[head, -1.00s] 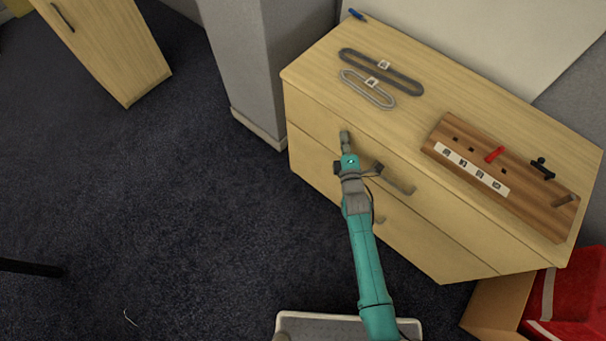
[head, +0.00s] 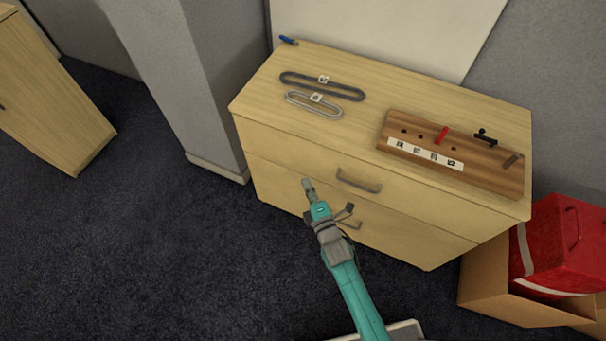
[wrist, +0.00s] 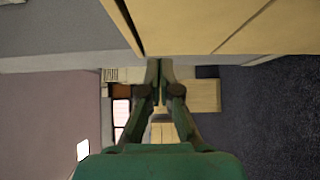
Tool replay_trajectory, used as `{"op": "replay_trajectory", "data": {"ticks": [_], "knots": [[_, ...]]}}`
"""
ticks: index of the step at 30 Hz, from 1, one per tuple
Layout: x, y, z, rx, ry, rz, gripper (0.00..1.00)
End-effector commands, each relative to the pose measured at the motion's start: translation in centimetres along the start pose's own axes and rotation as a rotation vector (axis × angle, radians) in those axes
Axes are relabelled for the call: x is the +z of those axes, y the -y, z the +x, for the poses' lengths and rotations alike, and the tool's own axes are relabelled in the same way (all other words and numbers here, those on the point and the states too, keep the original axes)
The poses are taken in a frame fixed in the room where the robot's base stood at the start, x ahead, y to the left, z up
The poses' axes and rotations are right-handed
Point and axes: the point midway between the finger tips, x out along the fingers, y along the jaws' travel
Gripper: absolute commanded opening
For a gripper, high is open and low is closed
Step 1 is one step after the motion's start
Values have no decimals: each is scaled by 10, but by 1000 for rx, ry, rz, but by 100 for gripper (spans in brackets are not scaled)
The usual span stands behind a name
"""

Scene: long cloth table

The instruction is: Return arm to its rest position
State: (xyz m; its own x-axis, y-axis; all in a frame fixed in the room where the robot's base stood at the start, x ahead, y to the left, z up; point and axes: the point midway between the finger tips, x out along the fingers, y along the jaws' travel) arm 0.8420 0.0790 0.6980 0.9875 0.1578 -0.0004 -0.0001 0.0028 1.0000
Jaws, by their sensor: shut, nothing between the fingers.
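My teal arm reaches up from the lower middle of the head view, with my gripper (head: 308,187) in front of the wooden drawer cabinet (head: 250,104). In the wrist view my gripper (wrist: 159,80) is shut, with its fingers together and nothing visible between them. The cabinet's edge shows at the top of that view, apart from the fingers. I cannot tell the exact gap to the drawer fronts.
On the cabinet lie a dark loop (head: 345,92), a grey loop (head: 315,105), a blue pen (head: 288,41) and a wooden board (head: 490,178) with a red piece (head: 441,135). A red case (head: 545,245) in a cardboard box (head: 484,286) stands right. Carpet at left is clear.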

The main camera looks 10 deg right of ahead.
Motion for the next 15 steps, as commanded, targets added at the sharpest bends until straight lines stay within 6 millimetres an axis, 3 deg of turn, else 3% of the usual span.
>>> {"op": "replay_trajectory", "data": {"ticks": [6, 15], "knots": [[0, 0, -18, 0, 0, 0, 0], [0, 0, -20, 0, 0, 2, 0]]}}
